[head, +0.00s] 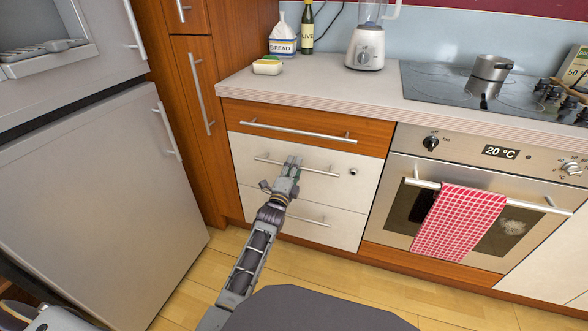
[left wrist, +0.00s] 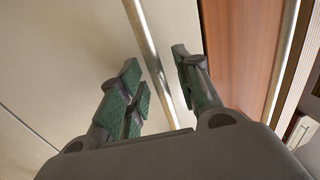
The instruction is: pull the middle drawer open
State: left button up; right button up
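The middle drawer (head: 325,158) has a white front and a thin horizontal bar handle (head: 318,171). It looks flush with the cabinet. My left gripper (head: 293,163) reaches the middle part of this handle and hides part of it in the head view. In the left wrist view, the handle (left wrist: 150,50) runs between the two green-padded fingers of my left gripper (left wrist: 160,85), which stand apart on either side of it. A gap shows between the bar and the fingers. My right gripper is not in view.
A wooden-fronted drawer (head: 300,122) is above and a white drawer (head: 315,218) below. The oven (head: 400,205), with a red checked towel (head: 459,222), stands right. The fridge (head: 95,200) stands left. A sponge (head: 267,66) and blender (head: 367,50) are on the counter (head: 325,88).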

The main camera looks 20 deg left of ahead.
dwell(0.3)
pick_arm(q)
grip_shut()
dwell(0.4)
